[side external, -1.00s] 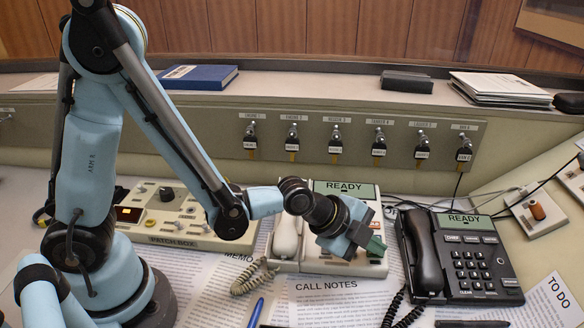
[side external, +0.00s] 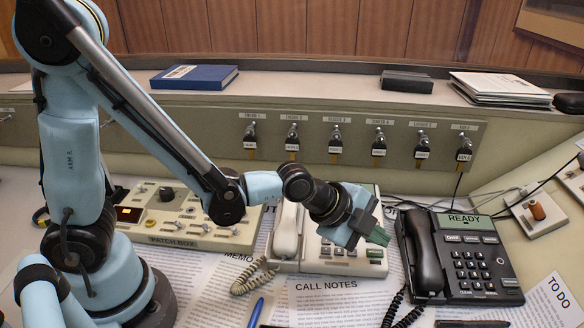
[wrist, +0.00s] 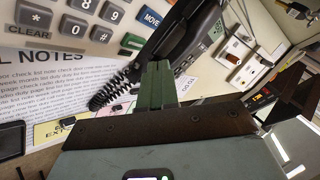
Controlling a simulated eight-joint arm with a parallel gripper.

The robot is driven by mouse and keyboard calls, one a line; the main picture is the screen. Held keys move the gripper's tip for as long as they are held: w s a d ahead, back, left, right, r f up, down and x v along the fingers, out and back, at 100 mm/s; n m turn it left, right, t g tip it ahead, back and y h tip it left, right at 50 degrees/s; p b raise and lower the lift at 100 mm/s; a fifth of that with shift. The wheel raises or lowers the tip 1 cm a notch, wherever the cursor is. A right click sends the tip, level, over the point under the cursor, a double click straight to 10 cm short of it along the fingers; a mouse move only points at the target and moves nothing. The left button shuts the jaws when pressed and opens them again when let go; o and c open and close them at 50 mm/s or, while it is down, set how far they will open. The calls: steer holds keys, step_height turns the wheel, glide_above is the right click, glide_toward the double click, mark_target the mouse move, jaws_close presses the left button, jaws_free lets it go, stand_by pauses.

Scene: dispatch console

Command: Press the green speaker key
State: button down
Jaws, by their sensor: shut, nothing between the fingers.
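The white phone (side external: 313,262) stands at the middle of the desk, with its cream handset (side external: 289,232) on its left side. A green key (side external: 375,253) shows at the right of its keypad. In the wrist view a green key (wrist: 132,42) lies below a blue key (wrist: 152,18); its label is not legible. My gripper (side external: 381,236) is shut and empty, its green fingers over the right side of the white phone, just above the green key in the side picture. In the wrist view the fingers (wrist: 156,82) are together, apart from the key.
A black phone (side external: 470,262) with a corded handset stands close on the right. Its coiled cord (side external: 393,308) lies between the phones. A patch box (side external: 190,222) is at the left. Printed sheets (side external: 330,300) and a blue pen (side external: 256,312) lie in front. Key switches line the panel behind.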

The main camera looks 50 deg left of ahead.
steer(key=shift+s+d+r, duration=0.1)
steer(key=shift+r, duration=0.8)
steer(key=shift+s+d+r, duration=0.1)
steer(key=shift+r, duration=0.75)
steer(key=s+a+r+n+y, duration=0.1)
steer(key=s+a+n+y, duration=0.1)
steer(key=s+a+n, duration=0.3)
steer(key=s+a+r+n+g+y, duration=0.1)
steer(key=s+a+n, duration=0.4)
steer(key=a+n, duration=0.7)
steer(key=shift+a+r+n+y, duration=0.3)
steer(key=shift+a+r+y, duration=0.45)
steer(key=shift+a+y, duration=0.15)
steer(key=shift+s, duration=0.1)
